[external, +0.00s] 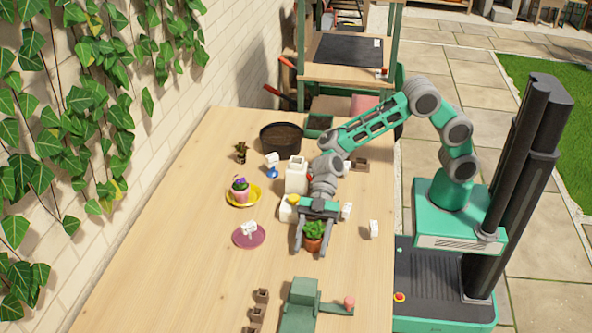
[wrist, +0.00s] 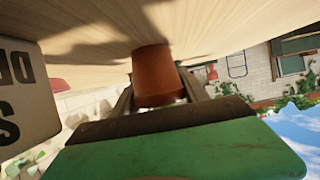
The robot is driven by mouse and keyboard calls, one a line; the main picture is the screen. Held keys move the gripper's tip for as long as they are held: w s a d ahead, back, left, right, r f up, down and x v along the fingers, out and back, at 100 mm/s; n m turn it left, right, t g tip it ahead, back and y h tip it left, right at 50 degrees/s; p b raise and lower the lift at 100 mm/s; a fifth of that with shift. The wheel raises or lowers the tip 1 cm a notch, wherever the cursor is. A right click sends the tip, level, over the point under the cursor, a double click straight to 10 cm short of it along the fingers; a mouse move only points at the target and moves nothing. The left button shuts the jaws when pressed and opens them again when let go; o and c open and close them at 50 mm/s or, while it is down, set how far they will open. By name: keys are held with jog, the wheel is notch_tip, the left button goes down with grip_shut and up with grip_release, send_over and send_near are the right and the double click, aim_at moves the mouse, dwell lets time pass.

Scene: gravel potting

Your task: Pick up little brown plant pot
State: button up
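A small terracotta-brown pot (external: 313,245) with a green leafy plant (external: 314,228) is near the table's right side. My gripper (external: 313,247) reaches down to it, with one finger on each side of the pot. In the wrist view, which looks upside down, the same pot (wrist: 157,75) is between the two fingers (wrist: 157,88). The fingers are spread about the pot's width. I cannot tell whether they press on it. The pot appears upright, its narrow base at or very near the tabletop.
A white block-like container (external: 297,178) stands behind my gripper. A purple saucer (external: 249,237) and a yellow saucer (external: 252,201) are to the left. Small brown square pots (external: 262,296) and a green tool-like object (external: 303,297) lie in front. The table's left side is clear.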

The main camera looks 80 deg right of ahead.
jog(key=c, duration=0.9)
